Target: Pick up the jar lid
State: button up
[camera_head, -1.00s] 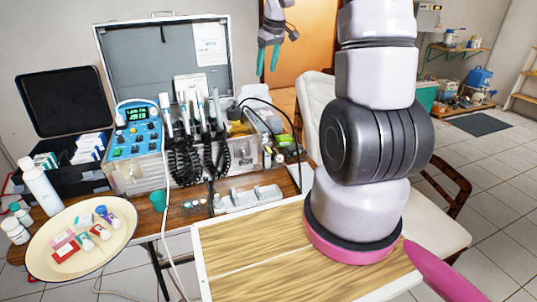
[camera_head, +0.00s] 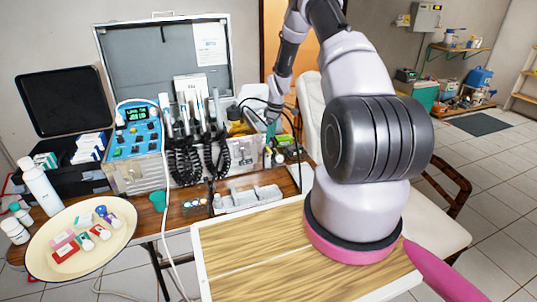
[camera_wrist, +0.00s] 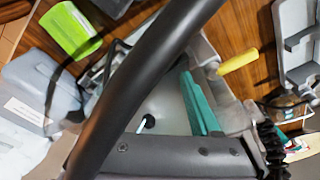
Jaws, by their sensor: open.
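My gripper (camera_head: 271,128) hangs low behind the right end of the metal case in the head view, partly hidden by black cables. One teal finger (camera_wrist: 200,105) shows in the wrist view; the other is hidden behind a thick dark bar across the picture. My gripper is open, and I see nothing held. A pale grey surface with a small dark knob (camera_wrist: 148,122) lies beside the teal finger. I cannot tell whether it is the jar lid, and I cannot single out the lid in the head view. Small bottles (camera_head: 279,157) stand near the case's right end.
The open dental case (camera_head: 130,178) has handpieces and looped black cables close to my gripper. A green item (camera_wrist: 75,30) and a yellow-handled piece (camera_wrist: 238,60) lie nearby. A grey tray (camera_head: 232,203) sits in front. An oval plate (camera_head: 50,268) holds small boxes at left.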

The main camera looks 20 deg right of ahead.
jog(key=shift+w+a+f, duration=0.15)
jog(key=shift+f, duration=1.4)
jog(key=shift+w+a+f, duration=0.1)
jog(key=shift+f, duration=1.4)
grip_shut()
